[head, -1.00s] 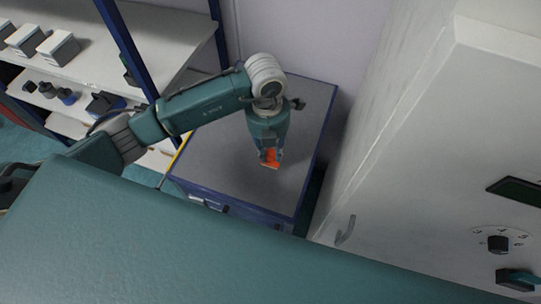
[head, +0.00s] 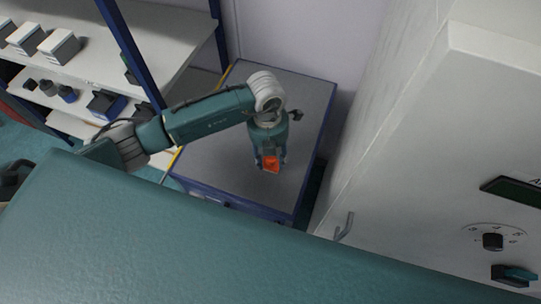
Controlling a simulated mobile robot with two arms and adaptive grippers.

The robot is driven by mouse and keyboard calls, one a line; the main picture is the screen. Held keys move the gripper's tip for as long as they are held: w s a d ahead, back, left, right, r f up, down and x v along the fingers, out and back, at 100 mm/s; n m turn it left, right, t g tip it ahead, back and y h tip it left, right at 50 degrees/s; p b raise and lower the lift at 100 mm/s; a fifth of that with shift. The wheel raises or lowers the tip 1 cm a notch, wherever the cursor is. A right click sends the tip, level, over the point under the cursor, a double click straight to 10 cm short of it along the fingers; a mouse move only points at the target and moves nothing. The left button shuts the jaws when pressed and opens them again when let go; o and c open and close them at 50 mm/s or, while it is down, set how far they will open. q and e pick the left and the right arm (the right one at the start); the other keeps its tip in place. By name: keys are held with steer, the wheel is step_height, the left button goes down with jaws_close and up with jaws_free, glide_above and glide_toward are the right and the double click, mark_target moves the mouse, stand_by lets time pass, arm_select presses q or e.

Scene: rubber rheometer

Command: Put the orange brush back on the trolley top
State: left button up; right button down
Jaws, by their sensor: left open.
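The orange brush (head: 271,164) shows as a small orange patch at the fingertips of my left gripper (head: 270,167), over the trolley top. My left gripper points down and its jaws are open around the brush. Most of the brush is hidden by the gripper. Whether the brush rests fully on the surface cannot be told from this angle. The trolley top (head: 215,150) is a grey surface with a blue frame, and a small dark item (head: 295,115) lies on it behind the gripper. My right gripper is not in view.
A white shelf unit (head: 160,40) with blue posts stands at the left, holding several boxes (head: 58,46) and small dark parts. A large white cabinet (head: 440,130) with a knob (head: 492,241) and a hook-shaped handle (head: 344,228) stands close on the right. The trolley top is mostly clear.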

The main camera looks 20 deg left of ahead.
arm_select(q)
step_height(320, 180, up, 12)
steer(key=b, duration=0.4)
steer(key=shift+a, duration=0.25)
steer(key=shift+w, duration=0.1)
